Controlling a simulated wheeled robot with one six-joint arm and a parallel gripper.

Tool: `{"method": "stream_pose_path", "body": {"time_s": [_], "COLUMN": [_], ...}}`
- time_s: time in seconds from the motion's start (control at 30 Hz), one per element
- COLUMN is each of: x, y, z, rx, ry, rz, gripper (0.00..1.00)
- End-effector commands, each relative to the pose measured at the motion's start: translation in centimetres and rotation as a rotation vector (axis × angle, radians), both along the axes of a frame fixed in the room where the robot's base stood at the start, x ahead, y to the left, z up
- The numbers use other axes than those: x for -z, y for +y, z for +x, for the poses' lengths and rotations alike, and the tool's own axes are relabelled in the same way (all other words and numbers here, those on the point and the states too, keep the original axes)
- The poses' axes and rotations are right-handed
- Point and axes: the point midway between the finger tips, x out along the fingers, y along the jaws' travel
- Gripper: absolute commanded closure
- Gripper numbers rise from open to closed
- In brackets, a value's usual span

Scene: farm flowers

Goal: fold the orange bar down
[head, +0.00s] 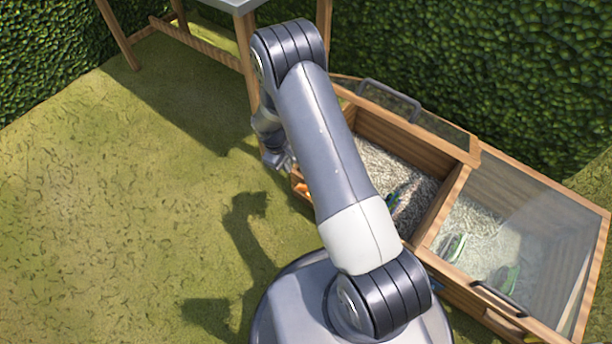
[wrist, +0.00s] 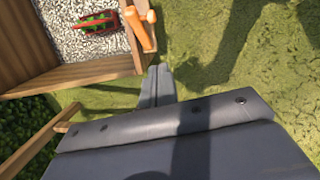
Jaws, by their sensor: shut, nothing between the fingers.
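The orange bar (wrist: 138,29) sits at the front corner of a wooden box (wrist: 70,74) in the wrist view, with a smaller orange piece (wrist: 151,16) beside its upper part. In the head view only a small orange patch (head: 303,187) shows at the box's front, and my arm hides the rest. My gripper (wrist: 160,68) is shut and empty, its fingertips a little below the bar's near end in the wrist view, apparently apart from it. In the head view my gripper (head: 281,163) is beside the box's left corner.
The box holds pale gravel (wrist: 65,25) and a red planter (wrist: 97,23) with green in it. A glass lid (head: 545,235) covers the right bay; another lid (head: 415,115) stands open behind. A table (head: 232,4) stands at the back. Grass at left is clear.

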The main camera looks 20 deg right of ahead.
Motion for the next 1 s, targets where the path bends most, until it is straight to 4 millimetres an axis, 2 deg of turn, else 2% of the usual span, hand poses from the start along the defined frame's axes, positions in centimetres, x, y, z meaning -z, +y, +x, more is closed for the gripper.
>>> {"method": "stream_pose_path", "body": {"time_s": [0.27,0.63,0.8,1.0], "x": [3.0,10.7,12.0,12.6], "y": [-0.4,-1.7,-3.3,-4.1], "z": [0.0,-0.3,-1.6,-2.3], "rx": [-0.009,-0.007,-0.006,-0.007], "ry": [0.003,0.003,0.002,0.001], "rz": [-0.002,-0.001,-0.001,0.0], "gripper": [1.0,1.0,1.0,1.0]}}
